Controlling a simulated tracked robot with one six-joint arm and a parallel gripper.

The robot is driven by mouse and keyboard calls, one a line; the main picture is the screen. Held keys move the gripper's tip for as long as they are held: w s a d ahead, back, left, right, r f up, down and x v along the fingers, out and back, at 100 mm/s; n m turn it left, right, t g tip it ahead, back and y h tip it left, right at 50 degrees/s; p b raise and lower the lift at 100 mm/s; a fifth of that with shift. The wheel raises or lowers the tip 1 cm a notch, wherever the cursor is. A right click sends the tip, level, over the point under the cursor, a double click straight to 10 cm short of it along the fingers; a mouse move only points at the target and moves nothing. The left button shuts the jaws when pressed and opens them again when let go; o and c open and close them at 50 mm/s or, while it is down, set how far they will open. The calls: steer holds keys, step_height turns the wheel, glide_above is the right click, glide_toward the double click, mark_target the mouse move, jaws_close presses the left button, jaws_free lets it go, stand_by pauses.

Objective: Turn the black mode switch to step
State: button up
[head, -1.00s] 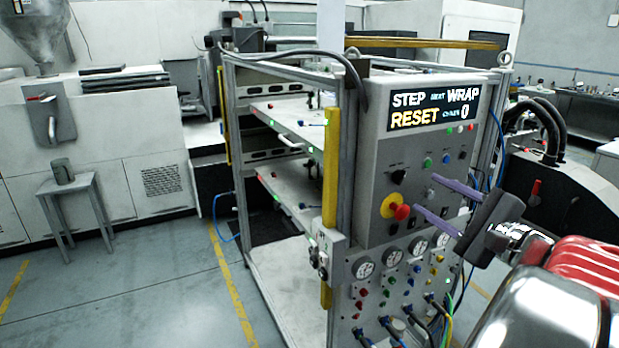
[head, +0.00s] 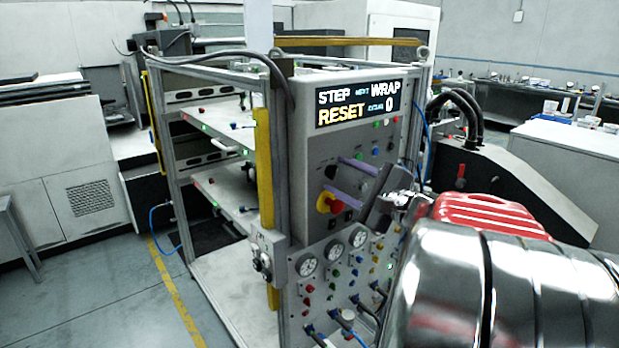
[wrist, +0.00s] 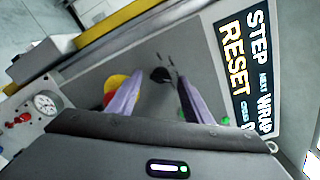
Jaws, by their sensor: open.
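The black mode switch (head: 330,171) is a small round knob on the grey control panel (head: 309,150), below the display. My gripper (head: 333,174) is open, with its two purple fingers pointing at the panel, one above and one below the switch in the head view. In the wrist view the switch (wrist: 161,75) shows between the fingertips of my gripper (wrist: 160,79), with nothing gripped. I cannot tell whether the fingertips touch the panel or how deep they reach. Small marks ring the knob; its pointer setting is unreadable.
The display (head: 358,104) reads STEP, WRAP, RESET and 0. A red stop button on a yellow base (head: 327,203) sits just below the switch, close to my lower finger. Coloured buttons (head: 376,151) are to the right. Gauges (head: 333,250) and hoses are below.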

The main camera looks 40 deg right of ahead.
steer(key=shift+c, duration=0.7)
steer(key=c, duration=0.9)
steer(key=shift+f+n, duration=0.1)
steer(key=shift+n, duration=1)
steer(key=o, duration=1)
steer(key=shift+o, duration=0.2)
steer(key=shift+s, duration=0.15)
